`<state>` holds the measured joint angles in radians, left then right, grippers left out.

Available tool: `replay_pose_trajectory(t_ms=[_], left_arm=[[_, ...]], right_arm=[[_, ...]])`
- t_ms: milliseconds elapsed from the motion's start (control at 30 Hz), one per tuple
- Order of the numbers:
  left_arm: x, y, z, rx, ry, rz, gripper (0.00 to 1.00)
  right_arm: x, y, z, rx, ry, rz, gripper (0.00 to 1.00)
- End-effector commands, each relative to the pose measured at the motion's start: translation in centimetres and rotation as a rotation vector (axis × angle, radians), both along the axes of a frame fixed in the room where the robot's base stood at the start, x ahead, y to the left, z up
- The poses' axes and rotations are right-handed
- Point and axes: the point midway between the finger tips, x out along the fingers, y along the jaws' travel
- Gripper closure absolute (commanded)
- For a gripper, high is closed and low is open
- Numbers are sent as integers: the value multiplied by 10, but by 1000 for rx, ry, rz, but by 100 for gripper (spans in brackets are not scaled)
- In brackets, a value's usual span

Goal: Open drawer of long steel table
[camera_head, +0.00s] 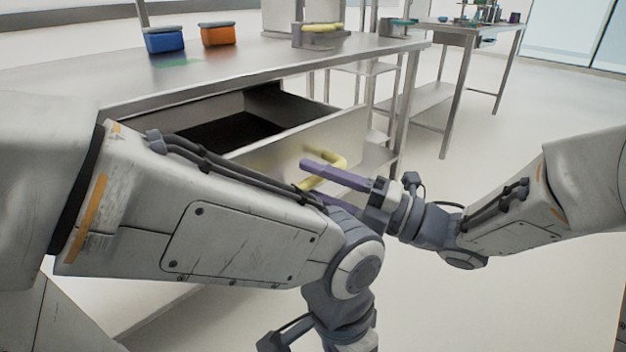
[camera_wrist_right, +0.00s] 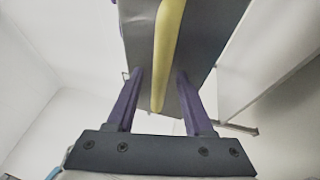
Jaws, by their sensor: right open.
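The long steel table (camera_head: 270,55) runs across the upper left of the head view. Its drawer (camera_head: 275,150) stands pulled well out, and its dark inside shows. A yellow handle (camera_head: 341,168) is on the drawer front. My right gripper (camera_head: 311,181) is open at the handle, its purple fingers on either side of the bar. In the right wrist view the yellow handle (camera_wrist_right: 168,45) runs between the two spread fingers (camera_wrist_right: 160,74), with a gap on each side. My left arm crosses in front of the drawer's lower part; its gripper is out of view.
A blue bin (camera_head: 164,41), an orange bin (camera_head: 217,35) and a grey item with a yellow top (camera_head: 320,35) stand on the tabletop. Another steel table (camera_head: 465,28) with small items is at the back right. Floor at the right is clear.

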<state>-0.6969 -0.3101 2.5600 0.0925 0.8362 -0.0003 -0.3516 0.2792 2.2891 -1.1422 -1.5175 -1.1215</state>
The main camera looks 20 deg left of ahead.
Motion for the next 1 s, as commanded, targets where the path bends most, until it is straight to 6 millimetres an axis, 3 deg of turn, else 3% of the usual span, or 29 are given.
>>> replay_pose_trajectory(t_ms=[500, 700, 1000], left_arm=[[0, 0, 16, 0, 0, 0, 45], [0, 0, 17, 0, 0, 0, 45], [0, 0, 18, 0, 0, 0, 45]], right_arm=[[-2, -88, -16, -1, 3, -6, 48], [-3, -99, -18, 0, 1, -3, 48], [-2, -97, -18, -7, 5, -8, 48]])
